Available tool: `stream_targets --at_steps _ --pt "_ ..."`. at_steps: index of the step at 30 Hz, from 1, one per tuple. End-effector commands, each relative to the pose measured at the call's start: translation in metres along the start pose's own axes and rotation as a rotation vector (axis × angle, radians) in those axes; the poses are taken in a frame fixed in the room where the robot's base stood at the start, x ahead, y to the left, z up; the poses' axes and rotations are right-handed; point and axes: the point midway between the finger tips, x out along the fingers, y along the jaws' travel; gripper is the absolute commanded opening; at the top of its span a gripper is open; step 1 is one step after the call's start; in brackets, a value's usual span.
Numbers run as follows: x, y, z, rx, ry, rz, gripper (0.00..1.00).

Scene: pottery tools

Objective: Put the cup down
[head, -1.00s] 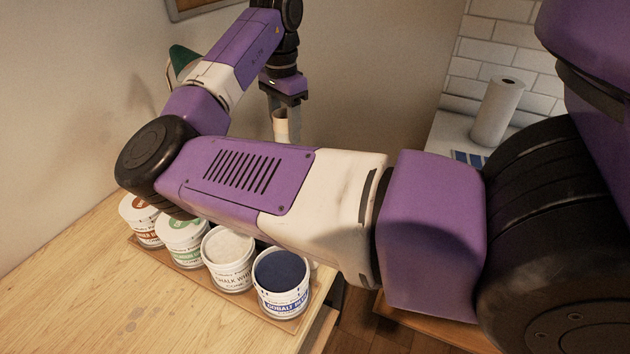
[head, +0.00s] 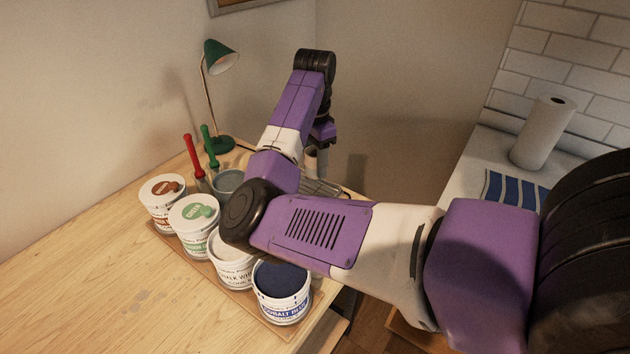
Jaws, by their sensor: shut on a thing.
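My gripper (head: 319,141) is at the far end of my arm, over the back right part of the wooden table (head: 90,275), and is partly hidden by my own arm links. It is shut on the cup (head: 311,158), a small pale cup with a brownish inside, of which only a part shows below the jaws. The cup is just above or at a wire rack (head: 328,188). I cannot tell whether it touches the rack.
Several glaze tubs, including a cobalt blue one (head: 283,300), stand on a brown board at the table's front right edge. Behind them are a red-handled tool (head: 192,152), a green-handled tool (head: 208,143), a bowl (head: 228,181) and a green lamp (head: 220,58). A paper towel roll (head: 543,132) stands on the right counter.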

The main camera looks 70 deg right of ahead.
Motion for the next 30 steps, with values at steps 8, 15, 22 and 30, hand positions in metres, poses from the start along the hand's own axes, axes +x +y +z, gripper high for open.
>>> stream_targets --at_steps 8,15,22,30 --pt "0.025 -0.001 0.000 -0.001 0.000 -0.001 0.00" --pt "0.053 0.000 0.001 -0.002 -0.001 0.001 0.00" --pt "0.066 0.000 0.000 0.000 0.000 -0.002 0.00" --pt "0.069 0.000 0.000 0.000 0.001 -0.001 0.53"
